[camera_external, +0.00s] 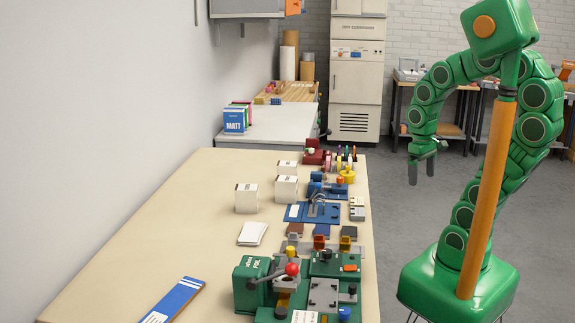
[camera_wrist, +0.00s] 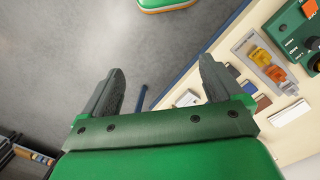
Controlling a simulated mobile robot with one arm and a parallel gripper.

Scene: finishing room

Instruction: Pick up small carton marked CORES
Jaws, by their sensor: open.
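Several small white cartons stand on the bench: one at the left (camera_external: 246,199), one right of it (camera_external: 286,189), and one farther back (camera_external: 288,169). Their dark print is too small to read, so I cannot tell which is marked CORES. My gripper (camera_external: 422,171) is open and empty, out over the floor to the right of the bench, well apart from the cartons. In the wrist view my gripper (camera_wrist: 160,68) shows two spread fingers with floor and the bench edge beyond. No upright carton can be made out there.
The long cream bench (camera_external: 135,258) holds a green machine with a red knob (camera_external: 291,269), a blue fixture (camera_external: 315,212), a white card stack (camera_external: 252,233) and a blue-and-white strip (camera_external: 172,302). A MATT box (camera_external: 235,121) stands farther back. Bench space left of the cartons is clear.

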